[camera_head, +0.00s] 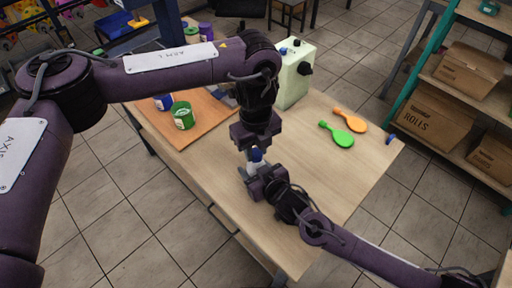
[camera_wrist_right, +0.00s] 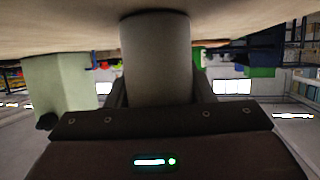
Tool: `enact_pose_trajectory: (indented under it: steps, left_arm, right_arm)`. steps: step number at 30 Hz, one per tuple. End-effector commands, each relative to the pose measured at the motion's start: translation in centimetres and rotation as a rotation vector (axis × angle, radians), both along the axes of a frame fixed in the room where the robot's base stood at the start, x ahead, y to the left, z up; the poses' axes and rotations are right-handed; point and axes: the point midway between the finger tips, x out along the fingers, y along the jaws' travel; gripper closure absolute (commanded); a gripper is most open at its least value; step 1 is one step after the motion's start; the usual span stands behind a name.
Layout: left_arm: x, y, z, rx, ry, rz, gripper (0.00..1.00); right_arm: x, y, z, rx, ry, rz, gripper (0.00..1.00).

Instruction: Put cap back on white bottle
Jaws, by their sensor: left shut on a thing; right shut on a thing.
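The white bottle (camera_head: 251,170) is near the middle of the wooden table, mostly hidden by my grippers. In the right wrist view, which is upside down, the bottle (camera_wrist_right: 156,58) shows as a plain pale cylinder against the tabletop. My right gripper (camera_head: 256,174) is shut on its body, with one finger on each side. My left gripper (camera_head: 256,148) points down from above and is shut on the blue cap (camera_head: 257,156). The cap is right over the bottle's top; I cannot tell whether it touches or is seated.
A pale green machine (camera_head: 296,75) with black knobs stands at the table's back. A green paddle (camera_head: 343,136) and an orange paddle (camera_head: 351,120) lie to the right. The table's front right is clear.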

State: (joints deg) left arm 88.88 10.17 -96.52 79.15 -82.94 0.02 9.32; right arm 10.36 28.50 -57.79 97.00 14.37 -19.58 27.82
Motion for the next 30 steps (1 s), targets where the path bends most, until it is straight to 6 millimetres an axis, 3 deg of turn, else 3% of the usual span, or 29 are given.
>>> enact_pose_trajectory:
  steps: [6,9,13,14,19,30]
  left_arm:
    - [0.07,0.03,0.0,0.002,-0.003,-0.466,0.98]
    - [0.07,0.02,-0.01,0.002,-0.003,-0.596,0.98]
    - [0.07,0.02,-0.02,0.002,-0.003,-0.587,0.98]
    - [0.07,0.02,-0.01,0.002,-0.003,-0.587,0.69]
    - [0.06,0.01,-0.02,0.002,-0.003,-0.586,0.46]
    - [0.11,0.0,0.63,0.002,-0.005,-0.585,0.46]
  right_arm:
    - [-0.05,-0.01,-0.08,-0.002,0.001,0.0,1.0]
    - [-0.05,-0.01,-0.08,-0.002,0.001,0.001,1.0]
    - [-0.06,-0.01,-0.08,-0.002,0.001,0.001,1.0]
    - [-0.06,-0.01,-0.08,-0.002,0.001,0.001,1.0]
    - [-0.06,-0.01,-0.08,-0.002,0.001,0.0,1.0]
    - [-0.06,-0.01,-0.08,-0.002,0.001,0.0,1.0]
